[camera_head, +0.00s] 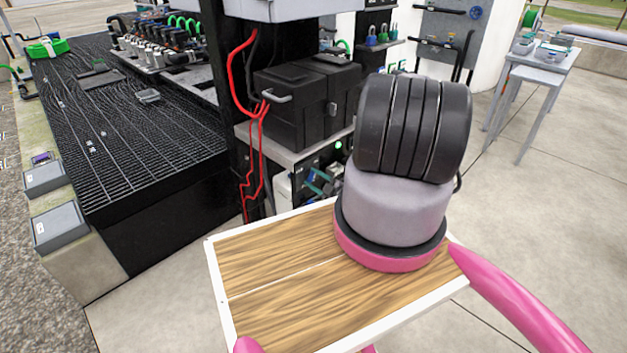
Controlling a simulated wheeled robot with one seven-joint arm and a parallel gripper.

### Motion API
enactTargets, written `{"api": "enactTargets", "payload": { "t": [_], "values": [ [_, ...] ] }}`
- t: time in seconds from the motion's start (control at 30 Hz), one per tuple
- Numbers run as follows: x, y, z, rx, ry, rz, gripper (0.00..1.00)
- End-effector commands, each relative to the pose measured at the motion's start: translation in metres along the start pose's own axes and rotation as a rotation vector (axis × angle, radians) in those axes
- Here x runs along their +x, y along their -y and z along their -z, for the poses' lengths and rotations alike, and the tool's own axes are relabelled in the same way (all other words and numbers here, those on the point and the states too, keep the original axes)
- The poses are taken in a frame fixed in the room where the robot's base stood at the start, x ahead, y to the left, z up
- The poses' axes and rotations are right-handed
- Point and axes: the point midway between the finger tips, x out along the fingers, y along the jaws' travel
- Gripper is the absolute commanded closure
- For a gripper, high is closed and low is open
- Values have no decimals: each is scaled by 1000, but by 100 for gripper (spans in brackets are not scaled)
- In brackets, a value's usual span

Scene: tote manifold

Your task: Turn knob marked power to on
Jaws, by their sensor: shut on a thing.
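The knob marked power cannot be made out in this view. The thick grey, black and pink links of my arm stand in the middle right and hide part of the equipment behind them. My gripper cannot be made out either; it may be hidden behind these links. Below the shelf, left of my arm, is a dark panel area (308,165) with small teal and white parts. A small lit green spot (338,145) shows beside my arm. No marking can be read there.
A black case (300,105) sits on a shelf, with red cables (262,120) hanging on its left. A black grated platform (130,125) stands at the left. A grey table (540,62) stands at the back right. The concrete floor on the right is clear.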

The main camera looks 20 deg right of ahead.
Motion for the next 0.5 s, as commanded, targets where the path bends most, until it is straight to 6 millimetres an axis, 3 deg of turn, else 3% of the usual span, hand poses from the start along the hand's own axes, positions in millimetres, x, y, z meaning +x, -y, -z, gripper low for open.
{"api": "enactTargets", "payload": {
  "t": [0.5],
  "values": [
    [-2,0,-1,115,3,2,98]
  ]
}}
